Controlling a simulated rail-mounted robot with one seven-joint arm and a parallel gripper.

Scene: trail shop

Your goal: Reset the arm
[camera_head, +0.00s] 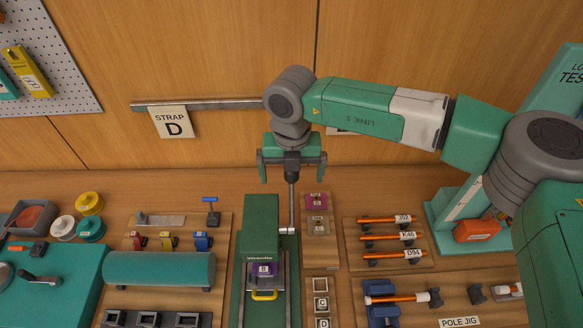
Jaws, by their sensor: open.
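My gripper (291,172) hangs from my green and grey arm in the upper middle of the head view. It points down, with its two fingers spread wide apart and nothing seen between them but its dark central part. A thin metal rod (291,205) shows just below it, beside the green press-like fixture (261,215). I cannot tell whether the gripper touches the rod. A purple block with a yellow handle (264,270) sits in the fixture below.
A "STRAP D" tag (171,122) hangs from a wall rail at left. Orange rods (390,238) lie on a rack at right, near a teal stand (445,215). A teal roll (160,269) and clamps stand at left. A purple piece (316,201) lies on a narrow board.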

